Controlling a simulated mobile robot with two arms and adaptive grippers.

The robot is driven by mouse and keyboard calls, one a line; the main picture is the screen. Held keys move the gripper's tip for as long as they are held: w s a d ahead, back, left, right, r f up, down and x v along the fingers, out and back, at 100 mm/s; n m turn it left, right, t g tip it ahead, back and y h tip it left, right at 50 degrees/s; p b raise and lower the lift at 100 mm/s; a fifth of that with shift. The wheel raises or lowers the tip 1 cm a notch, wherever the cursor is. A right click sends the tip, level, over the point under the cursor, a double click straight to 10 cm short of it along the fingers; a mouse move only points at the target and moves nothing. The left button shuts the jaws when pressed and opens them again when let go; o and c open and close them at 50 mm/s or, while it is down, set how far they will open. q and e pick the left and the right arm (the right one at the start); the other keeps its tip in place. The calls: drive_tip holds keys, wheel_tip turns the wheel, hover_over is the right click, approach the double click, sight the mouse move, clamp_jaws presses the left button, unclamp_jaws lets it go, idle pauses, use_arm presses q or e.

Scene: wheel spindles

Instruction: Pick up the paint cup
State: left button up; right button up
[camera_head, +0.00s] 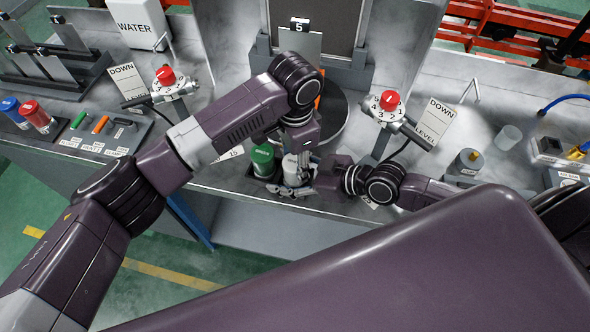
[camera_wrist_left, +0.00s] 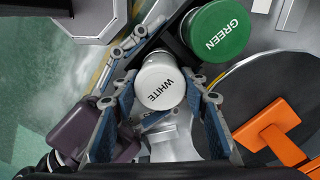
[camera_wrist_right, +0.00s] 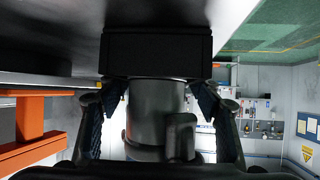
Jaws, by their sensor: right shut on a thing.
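The paint cup with the white lid marked WHITE (camera_head: 292,170) is at the counter's front edge, right of the cup with the green lid (camera_head: 263,160). The white lid (camera_wrist_left: 160,82) and green lid (camera_wrist_left: 218,32) also show in the left wrist view. My right gripper (camera_head: 290,189) comes in from the right and is shut on the white paint cup. The cup's side, in shadow, shows between its fingers in the right wrist view (camera_wrist_right: 155,115). My left gripper (camera_wrist_left: 160,105) is above the white cup, its fingers open on either side of the lid. Its fingertips are hard to make out in the head view.
A dark round turntable (camera_head: 335,115) lies behind the cups, with an orange piece (camera_wrist_left: 268,130) on it. Red-knobbed dials (camera_head: 389,99) stand to both sides. A clear cup (camera_head: 508,137) is on the right counter. My arms crowd the space around the cups.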

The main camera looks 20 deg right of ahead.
use_arm(q)
clamp_jaws()
use_arm(e)
drive_tip(key=shift+s+f, duration=0.1)
drive_tip(key=shift+f, duration=0.05)
use_arm(q)
wheel_tip(320, 180, up, 10)
drive_tip(key=shift+r, duration=0.1)
use_arm(e)
drive_tip(key=o, duration=1.3)
use_arm(q)
drive_tip(key=shift+w, duration=0.1)
use_arm(e)
drive_tip(key=shift+d, duration=0.1)
